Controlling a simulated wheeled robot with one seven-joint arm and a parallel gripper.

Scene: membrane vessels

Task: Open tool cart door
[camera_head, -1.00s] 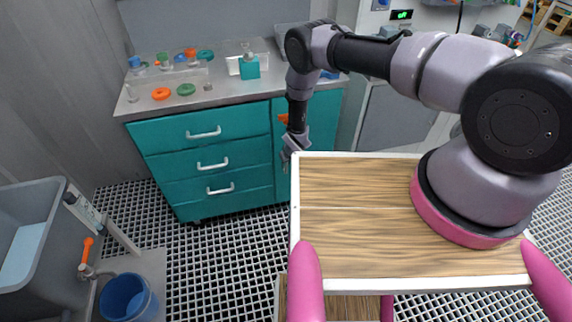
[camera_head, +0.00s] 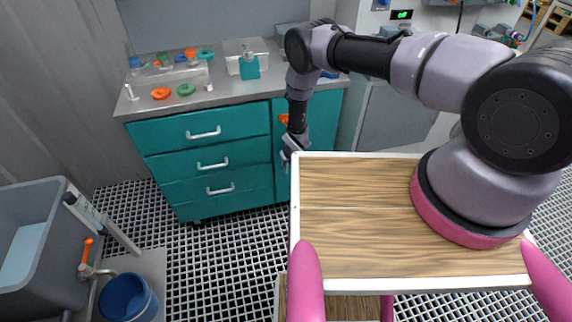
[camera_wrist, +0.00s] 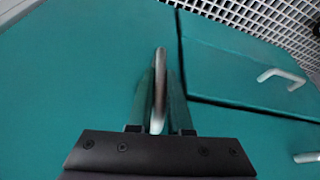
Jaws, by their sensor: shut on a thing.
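The teal tool cart (camera_head: 208,150) stands against the back wall, with drawers on the left and a door (camera_head: 322,119) on the right, partly hidden by my arm. In the wrist view the door (camera_wrist: 60,75) fills the left, and its light bar handle (camera_wrist: 160,85) stands between the fingers. My gripper (camera_wrist: 160,100) is shut on the door handle. In the head view my gripper (camera_head: 288,150) is small against the cart front, just beyond the wooden top. The door looks flush with the drawer fronts.
A wood-topped surface (camera_head: 350,240) with a white edge lies in front of the cart. A grey sink (camera_head: 30,240) and a blue bucket (camera_head: 125,298) are at lower left. Small vessels and rings (camera_head: 186,89) stand on the cart top. Open grid floor (camera_head: 215,260) lies between.

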